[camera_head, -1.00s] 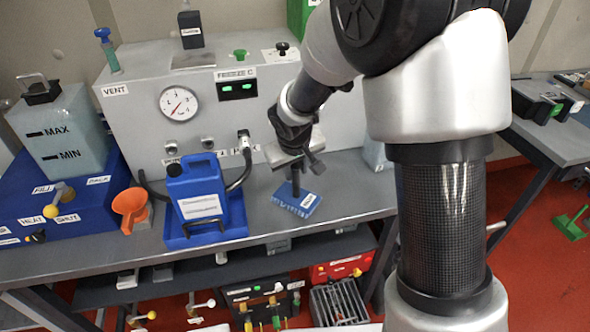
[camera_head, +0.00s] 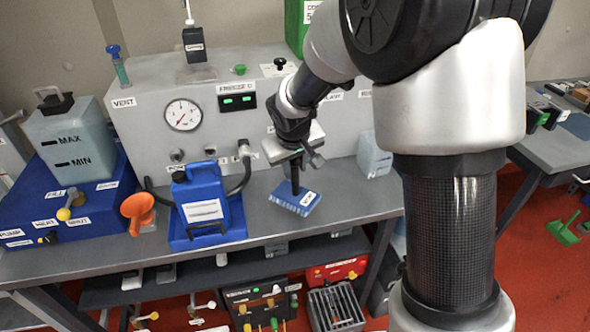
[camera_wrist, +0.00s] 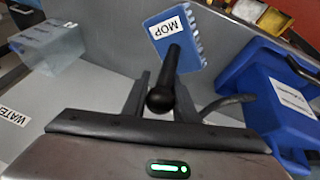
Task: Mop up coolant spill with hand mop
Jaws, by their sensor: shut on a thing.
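The hand mop has a blue head (camera_head: 296,202) with a white label and a dark upright handle (camera_head: 295,178). My gripper (camera_head: 295,160) is shut on the handle from above. In the wrist view the gripper (camera_wrist: 162,84) is around the black handle (camera_wrist: 161,98), and the blue head labelled MOP (camera_wrist: 192,50) shows beyond it. The head is over the grey bench top (camera_head: 262,236), right of the blue jug. I cannot tell whether it touches the surface. I cannot make out a coolant spill on the bench.
A blue jug (camera_head: 203,190) stands in a blue tray (camera_head: 232,236) left of the mop. An orange funnel (camera_head: 137,210) is further left. The grey gauge cabinet (camera_head: 150,150) stands behind. A translucent container (camera_head: 374,158) is at the right. Bare bench lies in front of the mop.

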